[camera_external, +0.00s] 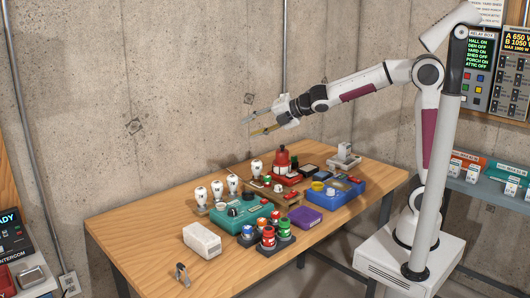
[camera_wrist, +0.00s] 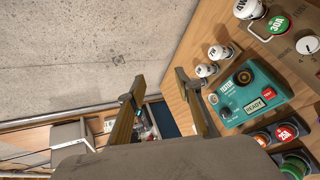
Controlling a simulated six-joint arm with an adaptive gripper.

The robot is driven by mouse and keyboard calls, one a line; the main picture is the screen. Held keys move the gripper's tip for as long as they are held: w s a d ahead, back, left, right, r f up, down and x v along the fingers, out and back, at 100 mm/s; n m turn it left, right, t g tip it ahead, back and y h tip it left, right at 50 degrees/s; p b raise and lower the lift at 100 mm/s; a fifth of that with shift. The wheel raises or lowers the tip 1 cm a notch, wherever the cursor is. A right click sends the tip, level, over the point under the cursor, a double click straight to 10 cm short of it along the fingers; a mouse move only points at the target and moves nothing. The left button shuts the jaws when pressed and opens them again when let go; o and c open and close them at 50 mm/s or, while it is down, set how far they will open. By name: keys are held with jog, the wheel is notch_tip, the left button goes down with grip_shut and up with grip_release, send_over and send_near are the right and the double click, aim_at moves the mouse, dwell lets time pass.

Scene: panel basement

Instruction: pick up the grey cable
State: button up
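I cannot make out a grey cable for certain. A small grey and dark item (camera_external: 182,274) stands near the front left end of the wooden table (camera_external: 130,232); it is too small to tell what it is. My gripper (camera_external: 252,124) is in the air above the back left of the table, near the concrete wall, pointing left. Its two fingers are well apart with nothing between them. In the wrist view my gripper (camera_wrist: 160,95) also shows open, with the wall, floor and table edge beyond it.
A teal tester (camera_external: 236,213) stands mid-table, with white bulbs (camera_external: 201,195) behind it and colored fuses (camera_external: 268,236) in front. A white box (camera_external: 202,240) is at left. A purple box (camera_external: 305,217) and blue tray (camera_external: 345,193) are at right. The table's left end is mostly clear.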

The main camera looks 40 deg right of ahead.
jog(key=s+a+f+n+g+y, duration=0.1)
jog(key=a+f+n+g+y, duration=0.15)
jog(key=a+n, duration=0.8)
jog(key=s+a+f+n+g+y, duration=0.2)
jog(key=a+f+n+y, duration=0.25)
jog(key=a, duration=1.05)
jog(key=s+a+f+n+g, duration=0.4)
jog(key=s+a+f+n, duration=0.1)
jog(key=s+a+n, duration=0.1)
jog(key=s+a+f+n+g+y, duration=0.1)
jog(key=s+a+f+n+g, duration=0.2)
jog(key=s+a+f+n, duration=0.3)
jog(key=s+a+n, duration=0.1)
jog(key=s+a, duration=0.1)
jog(key=a, duration=0.2)
jog(key=shift+s+a+g+y, duration=0.15)
jog(key=shift+s+g+y, duration=0.15)
jog(key=shift+s+g, duration=0.05)
jog(key=shift+f, duration=0.1)
jog(key=shift+f, duration=1.7)
